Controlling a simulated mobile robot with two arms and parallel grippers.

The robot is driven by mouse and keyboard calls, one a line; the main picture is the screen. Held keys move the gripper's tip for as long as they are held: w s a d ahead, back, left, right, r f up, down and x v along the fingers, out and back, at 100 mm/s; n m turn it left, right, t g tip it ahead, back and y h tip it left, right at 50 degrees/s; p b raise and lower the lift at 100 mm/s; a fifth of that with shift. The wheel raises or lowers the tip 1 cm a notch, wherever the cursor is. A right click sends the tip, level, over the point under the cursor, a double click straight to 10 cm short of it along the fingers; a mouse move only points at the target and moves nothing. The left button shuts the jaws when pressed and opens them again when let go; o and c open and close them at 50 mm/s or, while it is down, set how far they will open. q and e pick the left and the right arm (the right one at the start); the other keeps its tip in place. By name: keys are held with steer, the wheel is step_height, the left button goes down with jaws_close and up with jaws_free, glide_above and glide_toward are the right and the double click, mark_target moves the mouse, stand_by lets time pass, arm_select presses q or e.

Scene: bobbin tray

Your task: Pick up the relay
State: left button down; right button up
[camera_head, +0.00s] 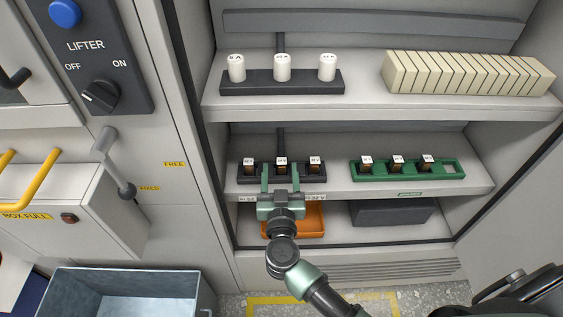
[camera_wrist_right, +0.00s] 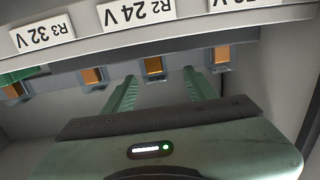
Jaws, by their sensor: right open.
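Three small relays with white tops and brown-orange bodies stand in a black holder (camera_head: 267,182) on the middle shelf; the middle relay (camera_head: 282,168) has one on each side. My right gripper (camera_head: 281,180) is in front of this holder, fingers pointing at the middle relay. In the right wrist view the gripper (camera_wrist_right: 160,88) is open and empty, with a relay's orange body (camera_wrist_right: 153,65) beyond and between its fingertips. I cannot tell whether the tips flank it. Three more relays (camera_head: 397,164) stand in a green tray (camera_head: 412,178). My left gripper is out of view.
Labels, including "R2 24V" (camera_wrist_right: 139,13), line the shelf edge. White cylinders (camera_head: 282,68) and a cream block row (camera_head: 468,74) occupy the upper shelf. An orange tray (camera_head: 311,220) and dark box (camera_head: 393,212) sit below. The green tray's right end has an empty slot.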

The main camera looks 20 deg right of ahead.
mark_target(282, 157)
steer(key=shift+w+d, duration=0.2)
steer(key=shift+w, duration=0.4)
steer(key=shift+w+r, duration=0.15)
steer(key=shift+w, duration=0.05)
steer(key=shift+w+d+r, duration=0.1)
steer(key=shift+w+d, duration=0.15)
steer(key=x, duration=0.4)
steer(key=shift+d+f+b, duration=0.15)
steer(key=shift+f+b, duration=0.1)
steer(key=shift+b, duration=0.1)
steer(key=shift+w, duration=0.2)
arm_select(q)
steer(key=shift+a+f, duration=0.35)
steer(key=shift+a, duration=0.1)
arm_select(e)
steer(key=shift+r, duration=0.1)
steer(key=shift+c, duration=0.3)
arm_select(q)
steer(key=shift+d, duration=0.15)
arm_select(e)
jaws_close()
